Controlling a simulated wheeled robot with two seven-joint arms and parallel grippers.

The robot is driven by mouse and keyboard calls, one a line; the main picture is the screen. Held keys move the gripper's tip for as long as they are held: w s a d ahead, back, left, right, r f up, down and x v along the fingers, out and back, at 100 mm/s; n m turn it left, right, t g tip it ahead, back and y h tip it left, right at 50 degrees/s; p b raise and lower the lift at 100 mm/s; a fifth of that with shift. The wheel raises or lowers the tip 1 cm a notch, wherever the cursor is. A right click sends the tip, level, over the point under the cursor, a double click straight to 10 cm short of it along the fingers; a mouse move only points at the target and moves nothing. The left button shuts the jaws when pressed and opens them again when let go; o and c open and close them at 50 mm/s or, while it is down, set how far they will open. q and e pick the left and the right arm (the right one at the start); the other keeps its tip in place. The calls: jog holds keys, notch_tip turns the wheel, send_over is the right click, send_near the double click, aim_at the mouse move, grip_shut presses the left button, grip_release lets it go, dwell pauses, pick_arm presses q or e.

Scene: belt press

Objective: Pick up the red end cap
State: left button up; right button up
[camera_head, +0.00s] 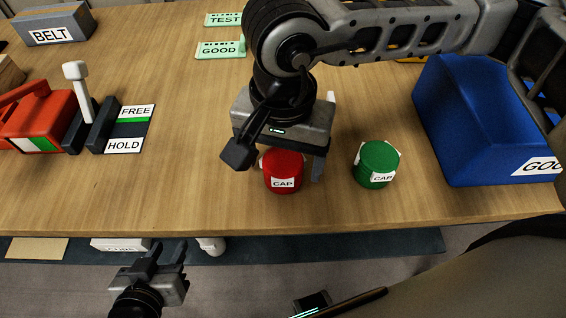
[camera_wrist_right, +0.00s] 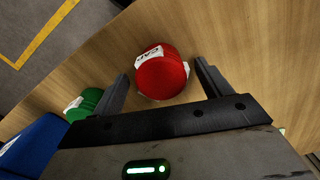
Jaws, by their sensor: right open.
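The red end cap (camera_head: 283,172) stands on the wooden table near its front edge, with a white CAP label. In the right wrist view the red end cap (camera_wrist_right: 162,74) lies ahead of and between the two open fingers. My right gripper (camera_head: 283,160) is open and points down over the cap; its fingers appear on either side, and I cannot tell whether they touch it. It also shows in the right wrist view (camera_wrist_right: 160,85). My left gripper (camera_head: 158,252) is low in front of the table, apart from the cap, with its fingers spread and nothing between them.
A green end cap (camera_head: 376,165) stands just right of the red one. A blue bin (camera_head: 465,125) is at the right. A red device (camera_head: 38,122) with a FREE/HOLD plate (camera_head: 128,129) sits at the left. The table between plate and gripper is clear.

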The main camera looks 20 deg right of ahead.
jog(key=shift+f, duration=1.35)
jog(key=c, duration=1.1)
jog(key=shift+o, duration=0.2)
jog(key=shift+r, duration=0.2)
jog(key=shift+r, duration=0.2)
notch_tip(320, 180, up, 3)
jog(key=shift+a+f+b, duration=0.15)
jog(key=shift+b, duration=0.3)
jog(key=s+a+r+b, duration=0.1)
jog(key=s+a+r, duration=0.7)
jog(key=s+r, duration=0.1)
jog(key=shift+s+a+r, duration=0.3)
jog(key=shift+s+a, duration=0.1)
jog(key=shift+s, duration=0.4)
